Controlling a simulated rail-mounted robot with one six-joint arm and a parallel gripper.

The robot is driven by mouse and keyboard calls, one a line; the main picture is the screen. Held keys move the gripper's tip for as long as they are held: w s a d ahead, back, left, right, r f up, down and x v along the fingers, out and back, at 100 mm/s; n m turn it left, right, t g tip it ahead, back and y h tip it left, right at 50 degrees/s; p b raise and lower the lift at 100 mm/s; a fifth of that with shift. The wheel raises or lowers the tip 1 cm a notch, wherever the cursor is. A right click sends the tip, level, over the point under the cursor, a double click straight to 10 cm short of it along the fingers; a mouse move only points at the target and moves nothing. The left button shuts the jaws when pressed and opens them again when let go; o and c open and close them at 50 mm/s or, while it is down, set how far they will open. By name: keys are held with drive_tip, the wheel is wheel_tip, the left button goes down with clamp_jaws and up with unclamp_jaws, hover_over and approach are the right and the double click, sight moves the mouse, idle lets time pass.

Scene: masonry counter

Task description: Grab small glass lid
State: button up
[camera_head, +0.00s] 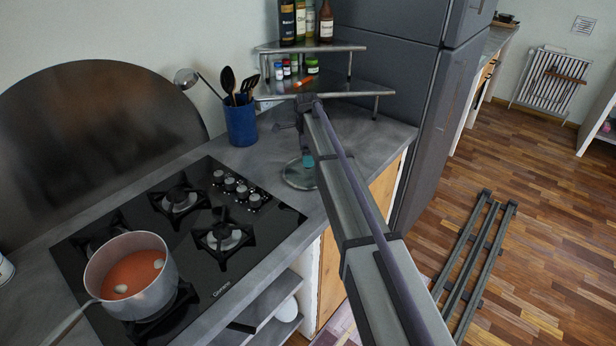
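The small glass lid (297,181) lies flat on the grey counter, to the right of the hob and near the counter's front edge. It is a clear round disc with a pale rim, and my arm hides part of its right side. My gripper (306,153) is at the far end of my arm, over the lid's back part, with a small teal piece showing there. I cannot tell whether the teal piece belongs to the gripper or the lid, whether they touch, or how far apart the fingers are.
A saucepan (146,301) of red sauce stands on the black hob (270,227). A blue utensil pot (241,123) stands behind the lid. A two-level corner shelf (352,88) holds bottles and jars close behind my gripper. A dark fridge (424,122) stands to the right.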

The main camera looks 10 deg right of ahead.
wheel_tip(320, 180, down, 5)
drive_tip(key=b, duration=0.4)
drive_tip(key=shift+w+d+f, duration=0.1)
drive_tip(key=shift+d+f, duration=0.05)
drive_tip(key=shift+r, duration=0.3)
drive_tip(key=shift+c, duration=0.2)
drive_tip(key=shift+s+r, duration=0.1)
drive_tip(key=shift+s, duration=0.15)
drive_tip(key=c, duration=1.6)
